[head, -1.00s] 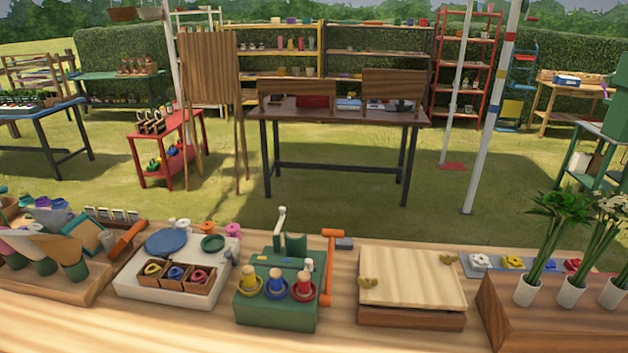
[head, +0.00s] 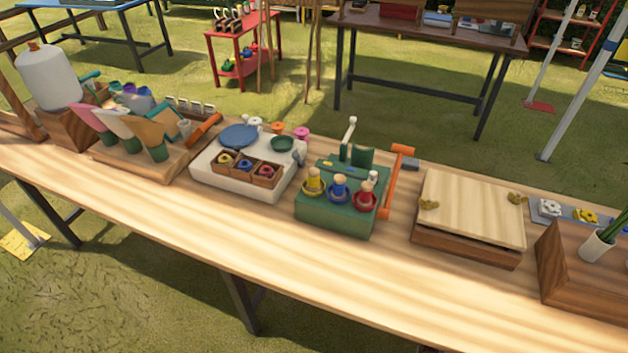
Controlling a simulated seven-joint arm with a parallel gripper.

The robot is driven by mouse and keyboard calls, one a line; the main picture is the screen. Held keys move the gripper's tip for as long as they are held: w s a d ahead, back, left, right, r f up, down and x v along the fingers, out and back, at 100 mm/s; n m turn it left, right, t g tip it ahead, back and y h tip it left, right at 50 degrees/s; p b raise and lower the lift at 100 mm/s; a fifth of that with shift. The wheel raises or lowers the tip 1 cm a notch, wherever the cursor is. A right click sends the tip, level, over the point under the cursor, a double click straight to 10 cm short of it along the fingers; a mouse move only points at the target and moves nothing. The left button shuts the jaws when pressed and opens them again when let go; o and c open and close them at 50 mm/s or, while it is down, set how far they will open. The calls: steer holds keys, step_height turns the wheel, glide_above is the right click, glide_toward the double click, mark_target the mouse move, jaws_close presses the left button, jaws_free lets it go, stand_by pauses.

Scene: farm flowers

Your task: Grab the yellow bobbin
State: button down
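A yellow bobbin-like piece (head: 314,182) stands upright in the left place on top of a green box (head: 334,219) near the middle of the wooden table. A blue one (head: 339,190) and a red one (head: 364,197) stand beside it to the right. Each sits in a ring or cup of its own colour. My gripper is not in view.
The wooden table (head: 190,230) has a clear front strip. Left of the green box is a white tray (head: 240,187) with small coloured pieces. An orange handle (head: 397,182) stands close on its right, then a lidded wooden box (head: 470,212).

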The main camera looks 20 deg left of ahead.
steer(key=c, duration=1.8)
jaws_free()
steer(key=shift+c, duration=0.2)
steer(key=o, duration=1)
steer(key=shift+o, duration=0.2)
